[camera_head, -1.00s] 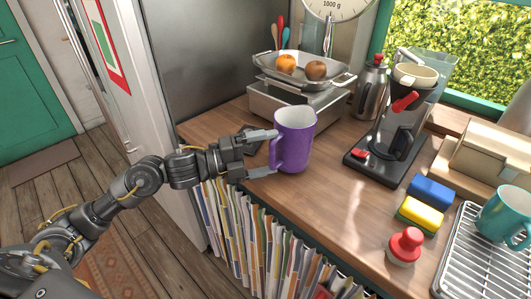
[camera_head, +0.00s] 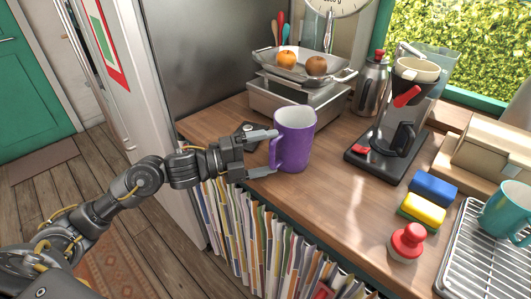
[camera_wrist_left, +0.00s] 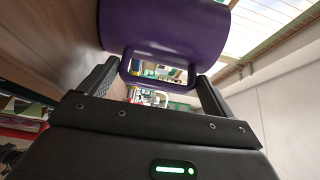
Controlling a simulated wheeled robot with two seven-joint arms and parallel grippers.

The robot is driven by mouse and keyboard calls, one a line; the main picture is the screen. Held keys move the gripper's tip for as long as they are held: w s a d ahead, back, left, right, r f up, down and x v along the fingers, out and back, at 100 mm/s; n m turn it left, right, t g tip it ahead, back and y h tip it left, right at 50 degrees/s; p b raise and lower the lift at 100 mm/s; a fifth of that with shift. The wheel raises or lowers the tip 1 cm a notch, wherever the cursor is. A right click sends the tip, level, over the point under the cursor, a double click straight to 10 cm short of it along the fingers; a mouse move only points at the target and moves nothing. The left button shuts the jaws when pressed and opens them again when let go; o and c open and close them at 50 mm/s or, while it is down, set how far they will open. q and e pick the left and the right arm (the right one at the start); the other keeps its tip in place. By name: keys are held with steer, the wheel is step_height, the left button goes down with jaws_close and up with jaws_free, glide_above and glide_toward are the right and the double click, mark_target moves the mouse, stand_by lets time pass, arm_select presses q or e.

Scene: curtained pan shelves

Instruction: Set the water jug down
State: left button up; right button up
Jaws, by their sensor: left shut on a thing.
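The purple water jug (camera_head: 296,138) is upright at the front left part of the wooden counter, near its edge. Its handle faces left, towards my left gripper (camera_head: 269,152). The gripper is shut on the handle, with its fingers at either side of it. The left wrist view shows the jug (camera_wrist_left: 165,28) filling the top and its handle (camera_wrist_left: 128,62) between the fingers. The jug's base looks at counter height; I cannot tell whether it touches. My right gripper is not in view.
The counter (camera_head: 333,185) is clear right of the jug. A scale (camera_head: 290,98) with a fruit pan stands behind, a coffee maker (camera_head: 390,145) to the right. Sponges (camera_head: 423,209), a red-knobbed item (camera_head: 407,241) and a rack (camera_head: 460,260) with a teal mug (camera_head: 505,210) lie further right.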

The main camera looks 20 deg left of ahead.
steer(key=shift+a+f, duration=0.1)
arm_select(q)
steer(key=o, duration=1.5)
steer(key=shift+r, duration=0.1)
steer(key=shift+o, duration=0.7)
steer(key=shift+f, duration=0.2)
steer(key=b+v, duration=0.3)
steer(key=v, duration=0.8)
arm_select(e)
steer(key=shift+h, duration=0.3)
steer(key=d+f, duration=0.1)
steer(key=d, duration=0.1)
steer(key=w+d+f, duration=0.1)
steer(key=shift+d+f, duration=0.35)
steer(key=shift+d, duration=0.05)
arm_select(q)
steer(key=shift+d+r, duration=0.1)
steer(key=shift+c, duration=0.3)
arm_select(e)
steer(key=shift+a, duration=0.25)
